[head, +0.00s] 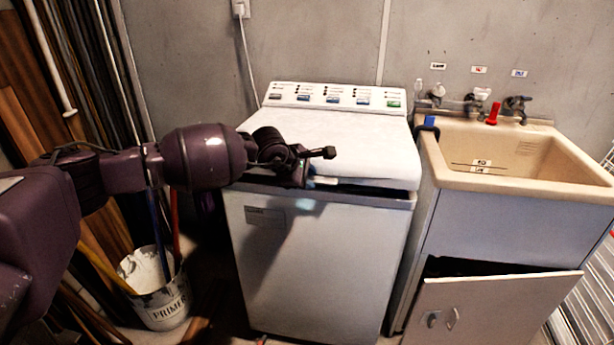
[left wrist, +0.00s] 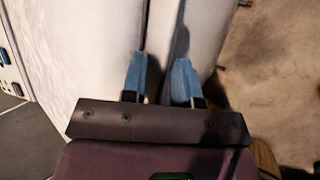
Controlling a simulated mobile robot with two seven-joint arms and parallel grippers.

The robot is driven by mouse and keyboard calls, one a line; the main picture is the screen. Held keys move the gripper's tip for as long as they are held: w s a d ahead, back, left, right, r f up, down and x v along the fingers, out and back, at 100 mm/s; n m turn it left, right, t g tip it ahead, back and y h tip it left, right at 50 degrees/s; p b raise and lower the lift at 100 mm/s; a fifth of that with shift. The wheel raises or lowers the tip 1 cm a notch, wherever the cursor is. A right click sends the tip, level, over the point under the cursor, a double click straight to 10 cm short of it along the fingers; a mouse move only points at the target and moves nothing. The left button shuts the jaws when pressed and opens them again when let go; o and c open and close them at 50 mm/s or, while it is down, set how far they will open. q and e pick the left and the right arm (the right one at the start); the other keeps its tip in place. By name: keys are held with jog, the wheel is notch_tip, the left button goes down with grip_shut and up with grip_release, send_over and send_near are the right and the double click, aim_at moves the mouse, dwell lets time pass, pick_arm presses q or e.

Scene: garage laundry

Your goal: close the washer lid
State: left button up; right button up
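The white washer (head: 310,270) stands against the back wall. Its lid (head: 370,150) lies almost flat over the top, with a dark gap under its front edge. In the left wrist view the lid (left wrist: 90,45) is left of this gap and the washer body (left wrist: 208,35) is right of it. My left gripper (head: 324,181) is at the lid's front edge. Its two blue fingertips (left wrist: 160,78) are apart, with nothing visible between them. I cannot tell whether they touch the lid. My right gripper is not in view.
A beige sink (head: 540,183) with taps stands right of the washer. Its cabinet door (head: 490,308) hangs open or tilted below. A primer bucket (head: 158,290) with poles stands left of the washer. Boards (head: 25,125) lean at the far left.

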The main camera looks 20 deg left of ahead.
pick_arm(q)
jog(key=shift+w+a+r, duration=0.1)
jog(key=shift+w+r, duration=0.05)
jog(key=shift+r, duration=0.15)
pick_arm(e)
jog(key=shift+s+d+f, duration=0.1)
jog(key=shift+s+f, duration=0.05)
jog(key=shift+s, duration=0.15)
pick_arm(q)
jog(key=shift+s+a+r, duration=0.1)
jog(key=shift+s+r, duration=0.1)
jog(key=shift+r, duration=0.25)
jog(key=p+v, duration=0.2)
jog(key=v, duration=0.7)
jog(key=shift+s, duration=0.5)
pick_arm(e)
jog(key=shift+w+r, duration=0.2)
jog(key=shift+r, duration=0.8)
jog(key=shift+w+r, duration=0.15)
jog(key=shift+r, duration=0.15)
